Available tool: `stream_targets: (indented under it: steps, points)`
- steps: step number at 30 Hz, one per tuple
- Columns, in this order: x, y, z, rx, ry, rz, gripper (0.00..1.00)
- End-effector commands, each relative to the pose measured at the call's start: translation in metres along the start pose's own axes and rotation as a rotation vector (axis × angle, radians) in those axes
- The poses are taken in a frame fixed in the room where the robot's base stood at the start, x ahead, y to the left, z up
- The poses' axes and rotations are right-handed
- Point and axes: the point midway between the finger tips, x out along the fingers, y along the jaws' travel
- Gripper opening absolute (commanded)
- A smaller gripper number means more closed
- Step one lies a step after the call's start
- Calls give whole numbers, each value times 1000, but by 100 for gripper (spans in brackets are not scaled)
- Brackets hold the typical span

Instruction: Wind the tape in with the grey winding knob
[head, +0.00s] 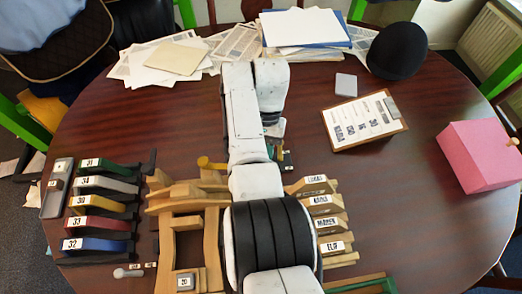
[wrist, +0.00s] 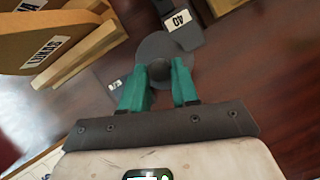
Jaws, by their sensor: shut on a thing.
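In the wrist view my gripper (wrist: 159,88) has its two teal fingers on either side of the grey winding knob (wrist: 158,69) and is shut on it. The knob stands at the middle of a dark grey round disc (wrist: 160,42), partly hidden by the fingers. A dark piece with a white label (wrist: 181,19) adjoins the disc at upper right. No run of tape can be made out. In the head view my arm covers most of this spot; only a little of the gripper (head: 287,160) shows beside the arm.
Wooden pieces with name labels (wrist: 47,52) lie close left of my gripper; they also show right of my arm in the head view (head: 322,204). A wooden frame (head: 183,205) and coloured numbered pieces (head: 100,203) lie left. A clipboard (head: 362,122) and pink box (head: 478,155) are right.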

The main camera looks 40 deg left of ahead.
Motion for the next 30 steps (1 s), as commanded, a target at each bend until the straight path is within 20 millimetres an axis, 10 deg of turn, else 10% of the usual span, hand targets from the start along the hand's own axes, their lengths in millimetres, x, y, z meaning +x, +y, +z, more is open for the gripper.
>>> stream_targets:
  steps: [18,19,30]
  points:
    - [-2,0,-1,40,5,-17,0]
    - [-2,0,-1,40,5,-17,31]
    - [0,0,0,39,2,-16,54]
